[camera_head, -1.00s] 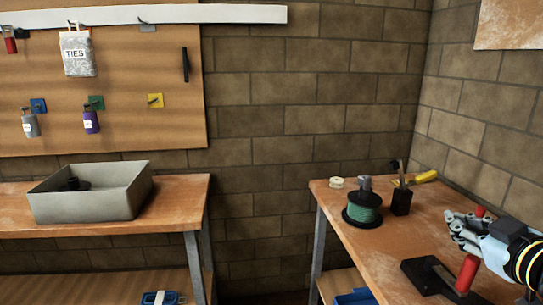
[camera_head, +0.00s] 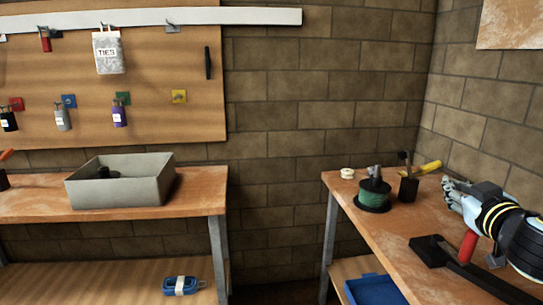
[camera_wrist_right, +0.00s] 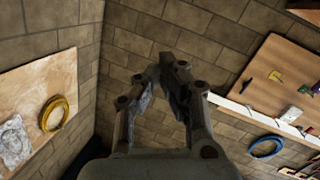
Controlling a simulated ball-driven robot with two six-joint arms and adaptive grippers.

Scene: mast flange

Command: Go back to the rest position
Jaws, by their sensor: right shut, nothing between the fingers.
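My right gripper (camera_head: 452,193) is above the right-hand workbench (camera_head: 385,232), at the right of the head view. It is shut and empty, and its fingers (camera_wrist_right: 172,85) meet in the right wrist view with only brick wall behind them. A red-handled tool (camera_head: 467,246) stands below and behind my right arm, partly hidden; the gripper is apart from it. My left gripper is not in view.
The right bench holds a green spool (camera_head: 373,193), a dark holder (camera_head: 408,188) with tools, a pale tape roll (camera_head: 347,173) and a black tool (camera_head: 428,246). A grey bin (camera_head: 120,186) sits on the left bench (camera_head: 205,190). A gap separates the benches.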

